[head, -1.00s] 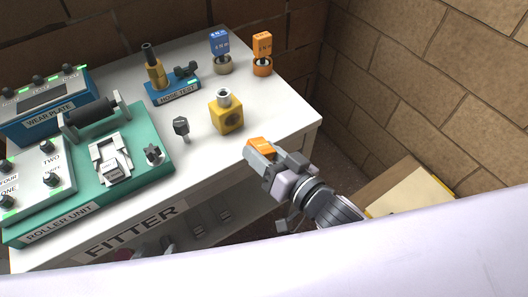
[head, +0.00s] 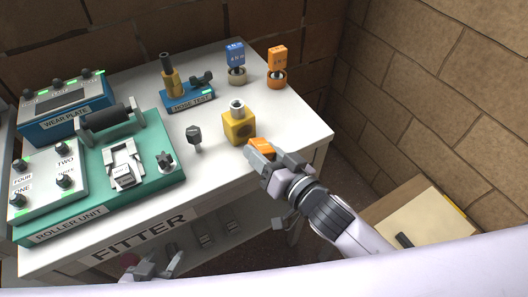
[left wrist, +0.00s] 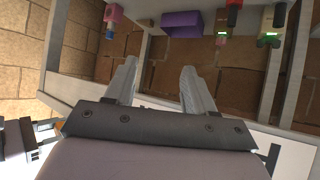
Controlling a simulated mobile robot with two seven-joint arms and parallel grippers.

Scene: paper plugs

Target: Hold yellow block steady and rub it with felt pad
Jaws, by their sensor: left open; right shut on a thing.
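The yellow block (head: 238,128), with a grey metal neck on top and a dark round mark on its side, stands upright near the front right of the white table. My right gripper (head: 262,154) is shut on an orange pad, seemingly the felt pad (head: 262,145), just right of and in front of the block. Whether pad and block touch is unclear. My left gripper (head: 153,270) is low at the front, below the tabletop and away from the block. In the left wrist view its two fingers (left wrist: 158,88) are spread with nothing between them.
A dark knobbed peg (head: 194,136) stands left of the block. Behind are the blue hose test stand (head: 190,100) and blue and orange labelled items (head: 277,65). The green roller unit (head: 150,130) fills the left side.

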